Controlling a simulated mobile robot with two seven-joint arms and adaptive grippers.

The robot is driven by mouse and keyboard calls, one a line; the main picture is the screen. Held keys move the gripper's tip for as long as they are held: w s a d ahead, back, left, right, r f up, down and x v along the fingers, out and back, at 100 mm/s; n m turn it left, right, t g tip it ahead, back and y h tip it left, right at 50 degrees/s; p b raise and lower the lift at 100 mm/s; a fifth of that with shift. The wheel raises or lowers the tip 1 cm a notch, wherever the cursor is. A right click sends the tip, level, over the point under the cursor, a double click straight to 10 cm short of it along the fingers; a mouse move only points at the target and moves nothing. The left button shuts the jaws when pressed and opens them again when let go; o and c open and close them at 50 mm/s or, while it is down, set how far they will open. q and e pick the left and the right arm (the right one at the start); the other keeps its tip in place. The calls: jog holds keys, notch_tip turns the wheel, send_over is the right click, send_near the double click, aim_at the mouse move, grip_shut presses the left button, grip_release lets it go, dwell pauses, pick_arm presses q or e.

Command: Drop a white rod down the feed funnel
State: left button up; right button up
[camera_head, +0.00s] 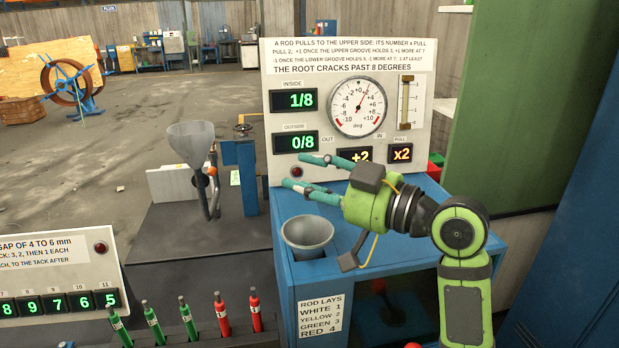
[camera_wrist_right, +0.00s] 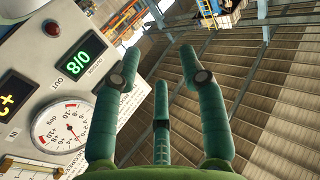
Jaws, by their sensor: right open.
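My right gripper (camera_head: 293,171) is open and empty, its green fingers pointing left in front of the gauge panel. In the right wrist view its fingers (camera_wrist_right: 158,55) are spread with nothing between them. A grey funnel (camera_head: 308,234) is set in the top of the blue cabinet, below and left of my right wrist. A second, taller grey funnel (camera_head: 191,140) stands further back left on a curved pipe. I cannot tell by a label which is the feed funnel. No white rod is visible. My left gripper is out of view.
Green rods (camera_head: 153,322) and red rods (camera_head: 221,314) stand in a rack at the front. The gauge panel (camera_head: 345,60) behind my gripper shows 1/8 inside and 0/8 outside. A label (camera_head: 321,314) lists rod colours. A green wall (camera_head: 530,110) stands at right.

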jog(key=v, duration=1.2)
dwell(2.8)
